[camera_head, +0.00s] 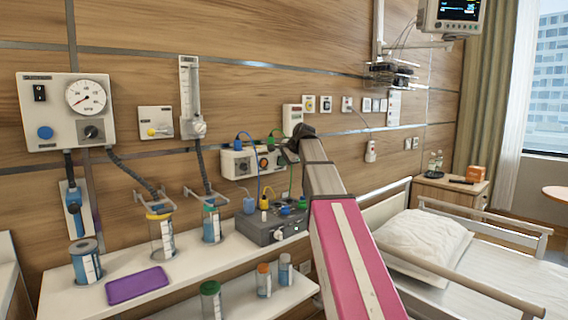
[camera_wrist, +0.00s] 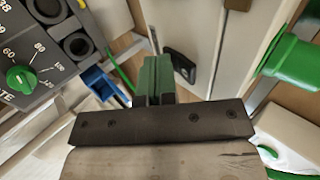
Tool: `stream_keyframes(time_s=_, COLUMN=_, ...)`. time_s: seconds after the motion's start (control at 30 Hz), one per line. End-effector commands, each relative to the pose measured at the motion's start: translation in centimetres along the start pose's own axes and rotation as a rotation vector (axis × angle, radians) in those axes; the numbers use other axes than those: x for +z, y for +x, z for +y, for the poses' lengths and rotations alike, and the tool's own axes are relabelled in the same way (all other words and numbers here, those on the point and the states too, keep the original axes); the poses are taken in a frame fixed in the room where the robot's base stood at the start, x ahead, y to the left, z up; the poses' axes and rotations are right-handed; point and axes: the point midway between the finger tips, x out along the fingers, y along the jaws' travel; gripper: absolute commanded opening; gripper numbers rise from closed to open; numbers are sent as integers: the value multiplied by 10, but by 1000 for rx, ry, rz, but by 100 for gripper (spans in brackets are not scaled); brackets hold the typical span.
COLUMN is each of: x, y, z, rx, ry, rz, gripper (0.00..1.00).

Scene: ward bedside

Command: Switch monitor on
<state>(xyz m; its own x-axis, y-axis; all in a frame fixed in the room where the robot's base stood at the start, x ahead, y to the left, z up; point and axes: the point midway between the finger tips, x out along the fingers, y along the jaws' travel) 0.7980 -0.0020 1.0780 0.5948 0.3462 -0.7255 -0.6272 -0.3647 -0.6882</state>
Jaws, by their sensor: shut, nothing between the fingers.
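A monitor (camera_head: 458,12) hangs on a wall arm at the top right in the head view, its screen showing coloured readouts; its upper part is cut off. My gripper, at the end of my arm, is by the wall unit with hoses in the head view, its fingers hidden there. In the wrist view the gripper (camera_wrist: 157,78) has its green fingers together with nothing between them. Just beyond them is a pale panel with a black rocker-like part (camera_wrist: 180,68). I cannot tell whether the fingers touch it or whether it belongs to the monitor.
A dark panel with a green knob (camera_wrist: 20,78) lies left in the wrist view; a green cylinder (camera_wrist: 290,55) is at right. In the head view, a grey device (camera_head: 265,228) stands on the shelf (camera_head: 190,268) near jars and a purple tray (camera_head: 137,285). A bed (camera_head: 480,275) is right.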

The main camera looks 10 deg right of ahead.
Motion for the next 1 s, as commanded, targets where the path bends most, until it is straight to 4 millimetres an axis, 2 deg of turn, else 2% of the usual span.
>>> stream_keyframes(time_s=0.5, x=0, y=-12, z=-12, rx=-3, ry=-1, rz=1, gripper=0)
stream_keyframes(time_s=0.83, x=0, y=-12, z=-12, rx=-2, ry=0, rz=0, gripper=0)
stream_keyframes(time_s=1.0, x=0, y=-18, z=-7, rx=-2, ry=0, rz=0, gripper=0)
